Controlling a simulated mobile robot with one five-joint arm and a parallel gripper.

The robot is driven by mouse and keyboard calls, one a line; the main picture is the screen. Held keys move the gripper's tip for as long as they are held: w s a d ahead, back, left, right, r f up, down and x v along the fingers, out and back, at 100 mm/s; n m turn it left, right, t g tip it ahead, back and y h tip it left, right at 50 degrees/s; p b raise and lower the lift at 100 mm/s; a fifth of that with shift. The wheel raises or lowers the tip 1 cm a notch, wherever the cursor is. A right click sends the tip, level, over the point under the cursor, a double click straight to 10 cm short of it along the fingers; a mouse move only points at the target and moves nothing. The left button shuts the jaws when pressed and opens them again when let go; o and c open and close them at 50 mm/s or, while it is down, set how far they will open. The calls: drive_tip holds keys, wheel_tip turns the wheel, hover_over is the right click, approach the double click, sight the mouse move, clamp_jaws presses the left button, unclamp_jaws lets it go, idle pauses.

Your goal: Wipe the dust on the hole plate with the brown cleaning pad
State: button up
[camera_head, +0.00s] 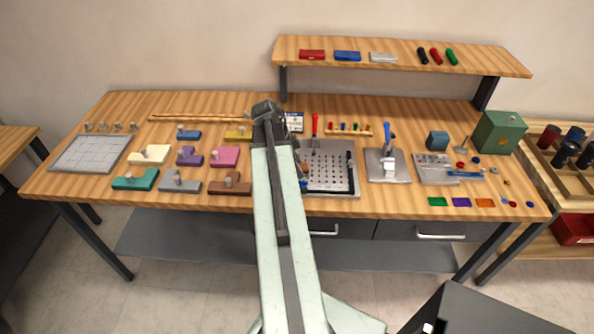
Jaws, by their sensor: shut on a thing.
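The hole plate (335,176) is a grey plate with rows of dark holes, lying right of my arm on the workbench. My arm hides its left part. Dust on it is too small to tell from the holes. My pale green arm reaches up the middle of the view to a dark joint. My gripper does not show and seems hidden behind the arm. Small brown and blue bits show at the arm's right edge over the plate; I cannot tell what they are. A brown block with a knob (229,187) lies left of the arm; I cannot tell whether it is the pad.
Several coloured blocks with knobs, such as the teal one (135,180), lie left. A red-handled tool (314,125) stands behind the plate. A grey stand (388,165) and a green box (499,132) are to the right. A shelf (400,50) overhangs the back.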

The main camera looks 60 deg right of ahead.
sight(302, 160)
drive_tip(key=shift+d, duration=0.1)
drive_tip(key=shift+w+d, duration=0.5)
drive_tip(key=shift+d, duration=0.45)
drive_tip(key=shift+w+d, duration=0.45)
drive_tip(key=shift+d, duration=0.55)
drive_tip(key=shift+w+d, duration=0.5)
drive_tip(key=shift+d, duration=0.45)
drive_tip(key=shift+s+d+r, duration=0.1)
drive_tip(key=shift+s+d, duration=0.1)
drive_tip(key=shift+s, duration=0.2)
drive_tip(key=shift+s+a+f, duration=0.1)
drive_tip(key=shift+s+a, duration=0.65)
drive_tip(key=shift+a, duration=0.8)
drive_tip(key=shift+s+a+f, duration=0.1)
drive_tip(key=shift+s+a, duration=0.65)
drive_tip(key=shift+a, duration=0.8)
drive_tip(key=shift+s+a, duration=0.75)
drive_tip(key=shift+a, duration=0.8)
drive_tip(key=shift+r, duration=0.15)
drive_tip(key=shift+w+d, duration=0.75)
drive_tip(key=shift+d, duration=0.8)
drive_tip(key=shift+w+d, duration=0.8)
drive_tip(key=shift+d, duration=0.75)
drive_tip(key=shift+w+d, duration=0.75)
drive_tip(key=shift+d, duration=0.8)
wheel_tip(302, 160, up, 6)
drive_tip(key=p, duration=0.6)
